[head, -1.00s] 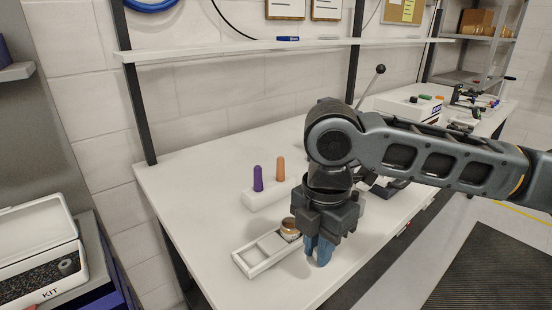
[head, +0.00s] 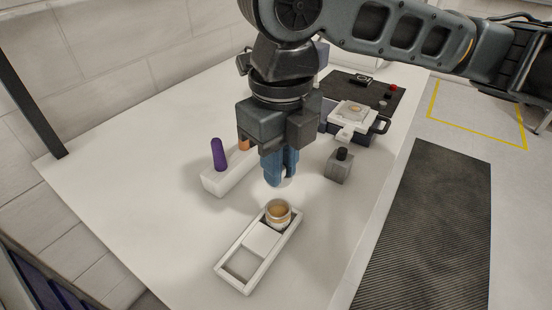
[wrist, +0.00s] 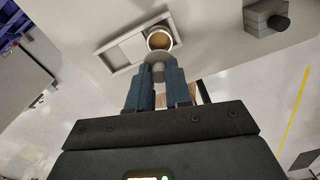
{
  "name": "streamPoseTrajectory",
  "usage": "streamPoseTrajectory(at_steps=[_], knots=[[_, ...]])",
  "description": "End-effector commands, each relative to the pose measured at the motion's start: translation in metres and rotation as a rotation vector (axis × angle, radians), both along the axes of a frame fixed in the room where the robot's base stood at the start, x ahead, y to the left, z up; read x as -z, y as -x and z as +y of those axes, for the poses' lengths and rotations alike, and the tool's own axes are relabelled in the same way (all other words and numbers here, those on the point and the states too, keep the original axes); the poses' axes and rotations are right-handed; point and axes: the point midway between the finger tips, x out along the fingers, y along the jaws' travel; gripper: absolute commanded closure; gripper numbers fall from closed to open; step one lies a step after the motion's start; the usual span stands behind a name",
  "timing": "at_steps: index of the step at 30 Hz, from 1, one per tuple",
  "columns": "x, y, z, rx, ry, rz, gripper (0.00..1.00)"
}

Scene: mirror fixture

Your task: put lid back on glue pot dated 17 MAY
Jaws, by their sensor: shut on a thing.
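My gripper (head: 280,181) points down, its blue fingers closed on a small lid. In the wrist view the lid's pale rim and grey knob (wrist: 158,73) show at the fingertips; in the head view the fingers mostly hide it. An open glue pot (head: 277,214) with amber contents stands upright in the end of a white tray (head: 229,281). The pot also shows in the wrist view (wrist: 159,39), just beyond the lid. The lid is apart from the pot, above table level. No date can be read.
A white block (head: 229,173) holding a purple peg (head: 218,154) and an orange peg (head: 243,142) stands behind left. A grey block with a black knob (head: 340,165) stands right, before a white device (head: 352,117). The table's left part is clear.

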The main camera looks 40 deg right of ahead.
Motion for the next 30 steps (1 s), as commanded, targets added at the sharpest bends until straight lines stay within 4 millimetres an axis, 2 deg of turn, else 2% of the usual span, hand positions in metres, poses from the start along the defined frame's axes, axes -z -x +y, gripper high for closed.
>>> streamPoseTrajectory(at_steps=[30], knots=[[0.055, 0.000, 0.000, 0.003, 0.000, 0.000, 1.00]])
